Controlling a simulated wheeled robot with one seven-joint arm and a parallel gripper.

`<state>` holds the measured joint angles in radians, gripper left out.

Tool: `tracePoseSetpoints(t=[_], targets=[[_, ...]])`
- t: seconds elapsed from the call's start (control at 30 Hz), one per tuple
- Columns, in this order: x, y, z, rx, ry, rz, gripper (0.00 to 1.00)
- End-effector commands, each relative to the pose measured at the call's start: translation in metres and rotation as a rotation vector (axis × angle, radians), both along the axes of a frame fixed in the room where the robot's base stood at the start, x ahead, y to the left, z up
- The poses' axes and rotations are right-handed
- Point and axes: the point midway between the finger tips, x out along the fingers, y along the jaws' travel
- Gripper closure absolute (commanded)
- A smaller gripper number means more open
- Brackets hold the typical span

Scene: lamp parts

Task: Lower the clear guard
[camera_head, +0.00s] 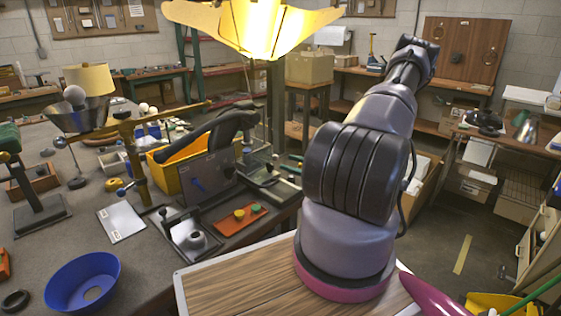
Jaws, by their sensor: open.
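I cannot pick out the clear guard for certain. An upright grey, see-through-looking panel (208,176) with a blue mark stands on the left bench, in front of a yellow bin (172,181). It may be the guard. A dark tray-like fixture (182,224) with a round grey part (197,241) lies in front of it. A black curved piece (225,128) reaches over the bin; I cannot tell what it belongs to. My arm rises from its base at right of centre and leans away to the upper right. I cannot make out my gripper.
An orange tray (239,219) with small round parts lies to the right of the fixture. A white plate (121,222) and a blue bowl (83,283) are to the left. A brass-coloured stand (133,160) rises behind. A lit yellow lampshade (262,24) hangs above.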

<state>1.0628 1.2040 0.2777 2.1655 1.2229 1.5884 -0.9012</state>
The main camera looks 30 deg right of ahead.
Motion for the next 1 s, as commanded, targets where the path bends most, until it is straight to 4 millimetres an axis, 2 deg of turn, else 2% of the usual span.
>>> tracePoseSetpoints(t=[0.1,0.3,0.83,0.93,1.0], targets=[[-0.017,-0.011,0.000,-0.001,0.001,-0.002,0.38],[-0.031,-0.019,0.000,0.001,0.001,0.000,0.38],[-0.032,-0.019,0.000,-0.001,0.000,0.002,0.38],[-0.030,-0.015,0.008,-0.021,-0.003,0.032,0.38],[-0.028,-0.006,0.021,-0.056,-0.008,0.088,0.38]])
